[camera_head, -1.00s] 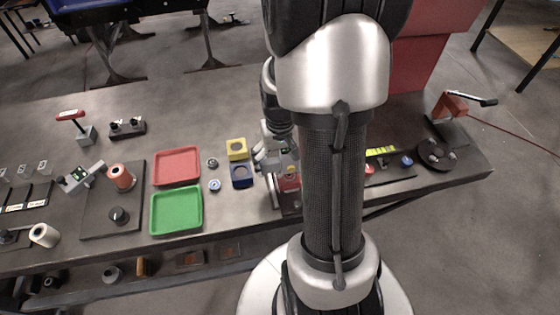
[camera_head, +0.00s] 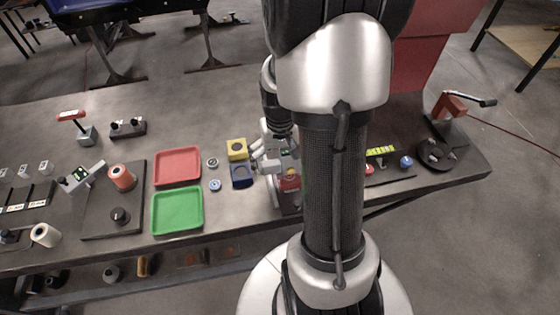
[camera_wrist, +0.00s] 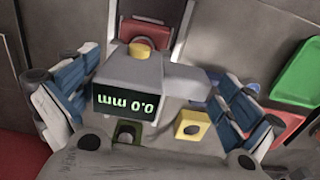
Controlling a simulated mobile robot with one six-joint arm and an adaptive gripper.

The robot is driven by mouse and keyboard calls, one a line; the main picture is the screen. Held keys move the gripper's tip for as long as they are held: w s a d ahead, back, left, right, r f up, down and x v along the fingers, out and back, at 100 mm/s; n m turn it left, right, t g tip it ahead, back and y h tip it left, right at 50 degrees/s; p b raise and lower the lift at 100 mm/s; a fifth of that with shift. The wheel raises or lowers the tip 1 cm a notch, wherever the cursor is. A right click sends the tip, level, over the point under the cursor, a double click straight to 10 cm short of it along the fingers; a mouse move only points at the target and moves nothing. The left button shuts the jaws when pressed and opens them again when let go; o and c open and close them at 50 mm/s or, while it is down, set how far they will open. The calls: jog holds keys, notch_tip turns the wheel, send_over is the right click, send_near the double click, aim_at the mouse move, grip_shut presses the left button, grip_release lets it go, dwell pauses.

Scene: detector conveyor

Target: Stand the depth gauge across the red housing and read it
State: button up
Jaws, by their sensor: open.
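The depth gauge (camera_wrist: 150,78) is a grey body with a side bar and a dark display showing 0.0 mm in green, upside down in the wrist view. It lies between the spread blue-padded fingers of my gripper (camera_wrist: 157,68). In the head view my gripper (camera_head: 272,152) is over the bench's front part, partly hidden by my arm. A small red part (camera_head: 290,184), seemingly the red housing, sits just below it. A round red-and-yellow top (camera_wrist: 141,49) shows beside the gauge in the wrist view. I cannot tell whether the gauge's feet touch the housing.
A yellow block (camera_head: 237,149) and blue block (camera_head: 241,175) stand close left of my gripper. Red (camera_head: 177,166) and green (camera_head: 177,210) trays lie further left.

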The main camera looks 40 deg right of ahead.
aim_at(279, 162)
notch_tip(279, 162, up, 12)
jog(key=p, duration=0.3)
jog(key=s+a+r+n+t, duration=0.2)
jog(key=s+a+r+n, duration=0.1)
jog(key=a, duration=0.7)
jog(key=s+a+r+n+t, duration=0.2)
jog(key=s+a+r+n, duration=0.1)
jog(key=s+a+r, duration=0.3)
jog(key=a+r, duration=0.2)
jog(key=a, duration=0.2)
jog(key=shift+s+a+r+t, duration=0.15)
jog(key=shift+s+r+t, duration=0.05)
jog(key=shift+r+t, duration=0.1)
notch_tip(279, 162, down, 6)
jog(key=b, duration=0.6)
